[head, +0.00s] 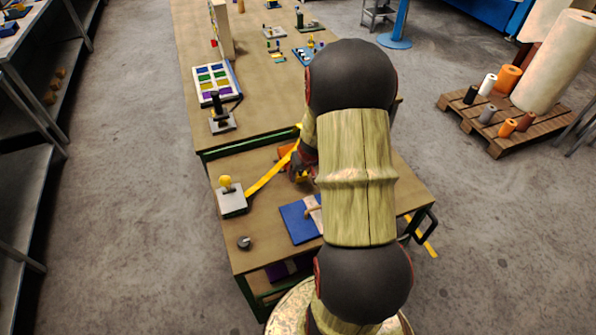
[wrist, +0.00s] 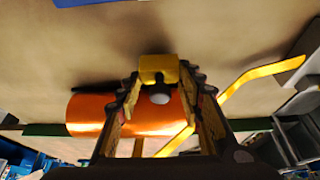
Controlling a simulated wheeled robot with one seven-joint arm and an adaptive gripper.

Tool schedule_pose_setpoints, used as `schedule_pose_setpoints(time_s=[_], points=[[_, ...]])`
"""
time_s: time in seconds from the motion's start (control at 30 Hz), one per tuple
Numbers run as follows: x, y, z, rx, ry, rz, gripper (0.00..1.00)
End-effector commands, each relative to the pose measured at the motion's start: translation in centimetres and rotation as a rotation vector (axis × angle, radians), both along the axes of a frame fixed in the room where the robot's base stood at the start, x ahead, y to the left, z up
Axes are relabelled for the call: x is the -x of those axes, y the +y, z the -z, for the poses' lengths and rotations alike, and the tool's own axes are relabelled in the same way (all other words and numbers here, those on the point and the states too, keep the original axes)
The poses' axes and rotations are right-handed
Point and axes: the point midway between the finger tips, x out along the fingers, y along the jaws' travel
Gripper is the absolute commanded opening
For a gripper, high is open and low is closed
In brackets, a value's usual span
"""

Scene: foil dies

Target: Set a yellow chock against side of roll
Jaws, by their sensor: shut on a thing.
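An orange roll (wrist: 88,114) lies on its side in the wrist view, partly hidden behind my fingers. In the head view only a bit of the orange roll (head: 286,151) shows beside my arm. My gripper (wrist: 160,82) is shut on a yellow chock (wrist: 158,64), which sits between the fingertips with a grey rounded knob on its near side. The chock is close to the side of the roll; I cannot tell if they touch. In the head view my gripper (head: 301,172) is low over the small table, mostly hidden by my arm.
A yellow strap (head: 268,177) runs past the roll to a white box with a yellow knob (head: 230,199). A blue board (head: 297,226) and a small dark round part (head: 244,242) are on the table (head: 275,257). A coloured tray (head: 215,84) stands farther back.

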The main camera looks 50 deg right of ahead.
Motion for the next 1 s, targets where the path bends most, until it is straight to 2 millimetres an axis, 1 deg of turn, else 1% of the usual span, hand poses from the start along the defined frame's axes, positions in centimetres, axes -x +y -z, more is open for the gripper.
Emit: schedule_pose_setpoints(time_s=[0.1,0.23,0.53,0.67,0.7,1.0], points=[[-1.2,-0.6,1.0,0.0,0.001,0.0,0.06],[-1.8,-1.0,1.9,0.0,0.002,-0.001,0.06],[-2.0,-1.1,2.0,0.001,0.002,-0.001,0.06],[-2.0,-1.1,2.3,0.001,0.002,-0.001,0.06],[-2.0,-1.1,2.3,0.001,0.002,-0.001,0.38],[-2.0,-1.1,2.2,0.0,0.001,0.0,0.55]])
